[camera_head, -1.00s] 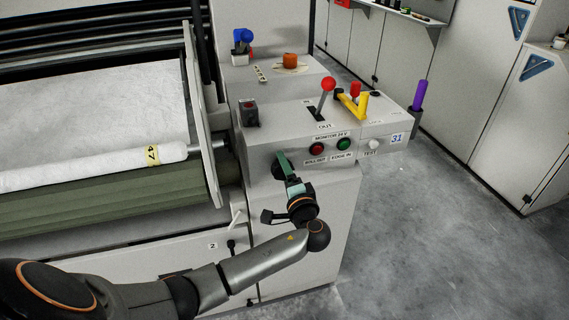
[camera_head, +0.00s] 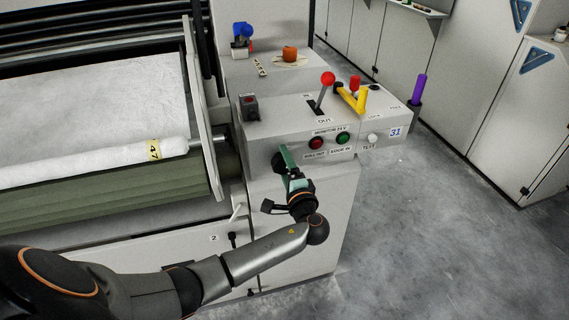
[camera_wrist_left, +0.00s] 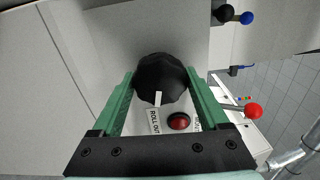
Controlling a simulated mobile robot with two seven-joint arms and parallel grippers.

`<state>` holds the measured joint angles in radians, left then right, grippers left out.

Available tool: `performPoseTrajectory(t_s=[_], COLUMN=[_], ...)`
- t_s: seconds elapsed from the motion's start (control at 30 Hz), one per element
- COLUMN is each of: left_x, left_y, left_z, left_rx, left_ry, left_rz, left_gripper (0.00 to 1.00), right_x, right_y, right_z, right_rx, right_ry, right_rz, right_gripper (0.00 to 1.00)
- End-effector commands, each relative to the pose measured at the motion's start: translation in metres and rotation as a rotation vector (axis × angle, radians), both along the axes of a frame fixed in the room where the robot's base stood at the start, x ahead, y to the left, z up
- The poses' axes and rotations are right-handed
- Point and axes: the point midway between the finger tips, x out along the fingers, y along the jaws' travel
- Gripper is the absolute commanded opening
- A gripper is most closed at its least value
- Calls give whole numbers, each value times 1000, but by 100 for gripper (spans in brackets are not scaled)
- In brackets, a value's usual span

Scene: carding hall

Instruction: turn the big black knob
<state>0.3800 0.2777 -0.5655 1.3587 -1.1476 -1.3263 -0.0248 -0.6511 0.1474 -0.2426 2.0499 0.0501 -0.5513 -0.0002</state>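The big black knob (camera_wrist_left: 160,76) has a fluted rim and a white pointer mark that points down in the left wrist view, towards a label reading ROLL OUT. It sits on the front of the grey control cabinet, and in the head view the knob (camera_head: 278,161) is partly hidden by my gripper. My left gripper (camera_wrist_left: 161,74) has green fingers, one on each side of the knob. The fingertips meet its rim with no clear gap, so it appears shut on the knob. In the head view my left gripper (camera_head: 284,160) reaches up from below. My right gripper is out of view.
Right of the knob are a red button (camera_head: 316,143), a green button (camera_head: 343,139) and a white button (camera_head: 372,138). A white roll (camera_head: 95,165) lies left. Floor to the right is clear.

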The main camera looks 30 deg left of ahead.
Motion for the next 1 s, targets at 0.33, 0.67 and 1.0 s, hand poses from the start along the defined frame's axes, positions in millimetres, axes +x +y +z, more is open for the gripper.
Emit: performPoseTrajectory(t_s=[0.33, 0.67, 1.0], left_x=[0, -20, -67], left_y=[0, -25, -78], left_z=[0, 0, 0], left_rx=[-1, -3, -4], left_ry=[-1, 1, 0], left_rz=[0, -4, -1], left_gripper=[100, 100, 100], right_x=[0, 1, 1], right_y=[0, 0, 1], right_z=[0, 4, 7], right_rx=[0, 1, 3], right_ry=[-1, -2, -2], right_rz=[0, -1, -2], right_gripper=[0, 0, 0])
